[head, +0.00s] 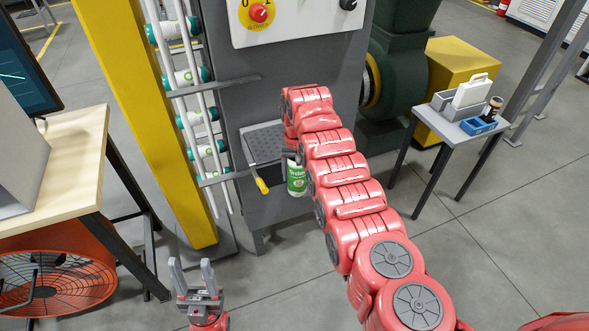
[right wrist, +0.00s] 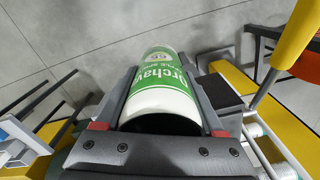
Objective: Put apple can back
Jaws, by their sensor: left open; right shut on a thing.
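The can (head: 296,178), white with a green label band, is in front of the grey machine in the head view, below the end of my right arm. In the right wrist view the can (right wrist: 163,95) lies lengthwise between the two fingers of my right gripper (right wrist: 165,78), which is shut on it. Part of the label lettering shows, but I cannot read a flavour for certain. The right fingers are mostly hidden behind my arm in the head view. My left gripper (head: 194,278) is open and empty at the lower left, fingers up, apart from everything.
A rack of white rails (head: 188,100) holding several cans with teal ends stands beside a yellow post (head: 140,115). A perforated grey shelf (head: 264,145) and yellow-handled lever (head: 262,186) are close to the held can. A small table (head: 450,130) stands right. Floor in front is open.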

